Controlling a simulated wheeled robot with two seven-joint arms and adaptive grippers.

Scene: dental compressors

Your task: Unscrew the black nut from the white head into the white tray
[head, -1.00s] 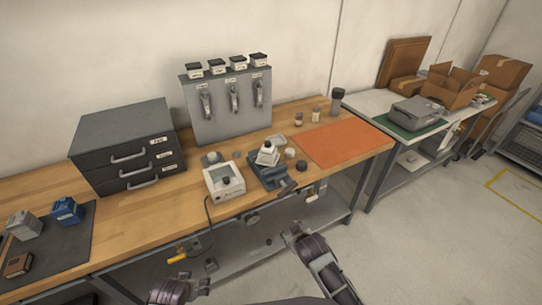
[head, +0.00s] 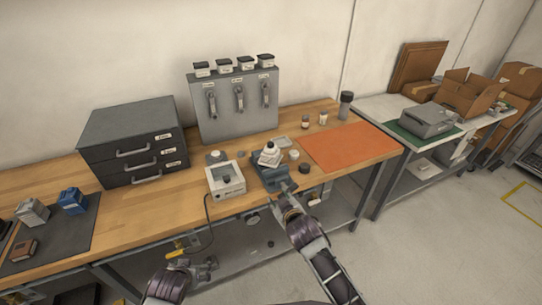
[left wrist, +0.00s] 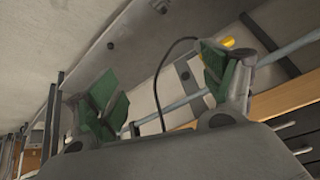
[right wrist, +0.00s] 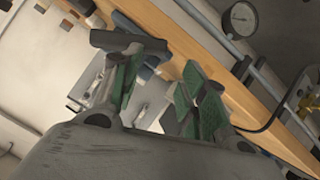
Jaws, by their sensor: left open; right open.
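The white head (head: 268,158) sits on a blue-grey vise-like holder (head: 262,174) near the bench's front edge. A small dark cap, apparently the black nut (head: 270,146), tops it. My right gripper (head: 285,194) is at the holder's front side, below the white head. It is open and empty in the right wrist view (right wrist: 158,72), with green pads apart. My left gripper (head: 194,266) is low in front of the bench; the left wrist view shows it open and empty (left wrist: 163,75). A small pale flat piece (head: 281,142) behind the head may be the white tray; I cannot tell.
A white box with a black knob (head: 226,188) stands left of the holder. Small jars (head: 305,122) stand behind, and an orange mat (head: 350,145) lies bare at right. A grey hook panel (head: 235,105) and dark drawers (head: 132,145) stand at the back.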

